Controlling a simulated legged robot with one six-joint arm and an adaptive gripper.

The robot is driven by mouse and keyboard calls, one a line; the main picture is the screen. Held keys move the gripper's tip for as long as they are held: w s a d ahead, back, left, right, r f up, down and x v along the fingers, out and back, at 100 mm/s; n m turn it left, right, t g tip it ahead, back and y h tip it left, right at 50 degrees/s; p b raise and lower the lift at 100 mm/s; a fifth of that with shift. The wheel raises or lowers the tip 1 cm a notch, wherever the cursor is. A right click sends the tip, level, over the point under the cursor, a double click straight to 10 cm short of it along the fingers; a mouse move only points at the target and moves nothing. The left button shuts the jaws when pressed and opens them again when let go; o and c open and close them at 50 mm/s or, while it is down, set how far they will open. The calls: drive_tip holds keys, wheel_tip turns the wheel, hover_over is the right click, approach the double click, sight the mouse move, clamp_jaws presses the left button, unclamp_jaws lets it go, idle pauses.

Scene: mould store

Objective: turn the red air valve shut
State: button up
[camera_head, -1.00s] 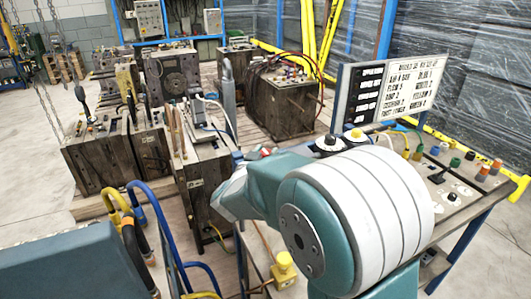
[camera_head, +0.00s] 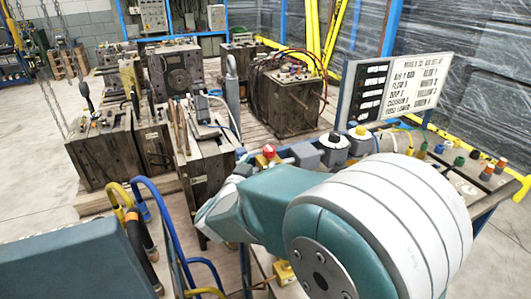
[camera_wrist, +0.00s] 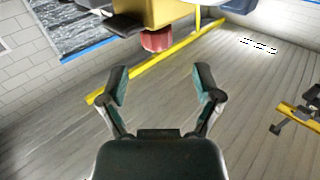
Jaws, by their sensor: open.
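A small red knob (camera_head: 268,151), which looks like the red air valve, shows at the bench's far left edge in the head view, just beyond my forearm. Its lower part is hidden by the arm. In the wrist view my gripper (camera_wrist: 160,79) is open, with nothing between its two fingers. A red piece (camera_wrist: 156,40) shows beyond the fingertips, apart from them, against a yellow block (camera_wrist: 168,12). I cannot tell for sure whether this is the same red knob. The gripper's fingers are not clear in the head view.
Grey boxes (camera_head: 305,155) and a black-and-white knob (camera_head: 334,146) stand right of the red knob. A lettered sign board (camera_head: 395,90) stands behind. Blue hoses (camera_head: 160,225) rise at the left. Dark mould blocks (camera_head: 103,155) stand on the boards behind.

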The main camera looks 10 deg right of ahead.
drive_tip(key=v, duration=0.5)
drive_tip(key=shift+s+a, duration=0.1)
drive_tip(key=shift+s, duration=0.05)
wheel_tip(320, 180, up, 4)
drive_tip(key=a+n+y, duration=0.2)
drive_tip(key=n+y, duration=0.2)
drive_tip(key=y, duration=0.6)
drive_tip(key=s+d+f+n+g, duration=0.1)
drive_tip(key=s+d+f+g, duration=0.1)
drive_tip(key=s, duration=0.5)
drive_tip(key=s+d+f+n+g, duration=0.1)
drive_tip(key=s+d+g, duration=0.3)
drive_tip(key=s, duration=0.4)
drive_tip(key=s+d+f+g, duration=0.3)
drive_tip(key=s, duration=0.5)
drive_tip(key=shift+s+n, duration=0.2)
drive_tip(key=shift+n, duration=0.2)
